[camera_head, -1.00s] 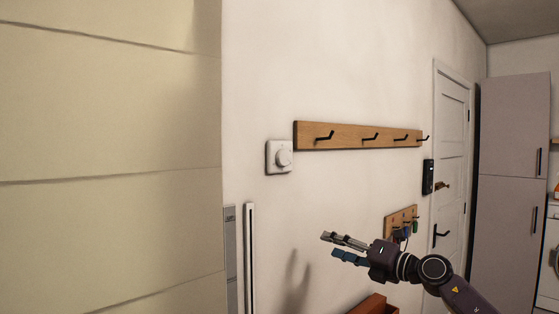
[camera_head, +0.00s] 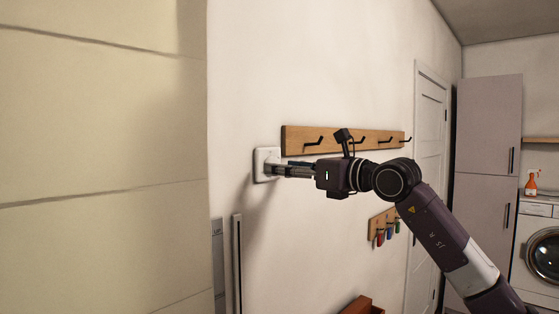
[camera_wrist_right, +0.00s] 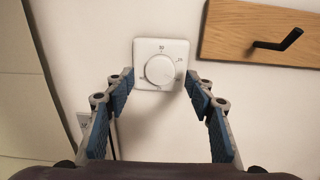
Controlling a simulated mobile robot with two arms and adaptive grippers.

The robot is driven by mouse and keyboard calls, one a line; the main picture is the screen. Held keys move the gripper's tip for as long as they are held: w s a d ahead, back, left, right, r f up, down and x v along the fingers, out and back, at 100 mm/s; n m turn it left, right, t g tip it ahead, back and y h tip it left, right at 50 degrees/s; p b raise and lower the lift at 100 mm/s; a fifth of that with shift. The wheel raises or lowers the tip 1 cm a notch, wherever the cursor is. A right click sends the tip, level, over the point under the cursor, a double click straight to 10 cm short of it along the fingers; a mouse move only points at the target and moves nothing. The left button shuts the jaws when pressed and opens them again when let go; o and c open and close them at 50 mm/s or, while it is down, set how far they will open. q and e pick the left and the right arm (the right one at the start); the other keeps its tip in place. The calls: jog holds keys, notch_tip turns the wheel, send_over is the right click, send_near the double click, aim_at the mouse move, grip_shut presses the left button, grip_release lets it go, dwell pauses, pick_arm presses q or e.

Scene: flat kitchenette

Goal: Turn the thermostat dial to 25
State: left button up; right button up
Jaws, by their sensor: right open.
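The thermostat is a white square plate (camera_head: 262,156) on the wall, left of the wooden hook rail. In the right wrist view the thermostat plate (camera_wrist_right: 183,52) shows whole, with a round white dial (camera_wrist_right: 160,69) and small dark marks around it; a mark above the dial looks like 30. My right gripper (camera_head: 274,169) reaches the thermostat from the right and hides most of the dial in the head view. In the right wrist view its two blue-padded fingers (camera_wrist_right: 160,80) are apart, one on each side of the dial's lower part. I cannot tell whether they touch it. My left gripper is not in view.
A wooden hook rail (camera_head: 365,142) with black hooks is just above my right gripper. A small key rack (camera_head: 383,224) hangs lower on the wall. A white door (camera_head: 428,150), a tall grey cabinet (camera_head: 485,140) and a washing machine (camera_head: 540,245) are further right. A pale panelled surface (camera_head: 100,150) fills the left.

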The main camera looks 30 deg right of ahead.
jog(key=shift+p+x, duration=0.3)
jog(key=shift+x, duration=0.75)
jog(key=shift+c, duration=0.4)
jog(key=c, duration=1.1)
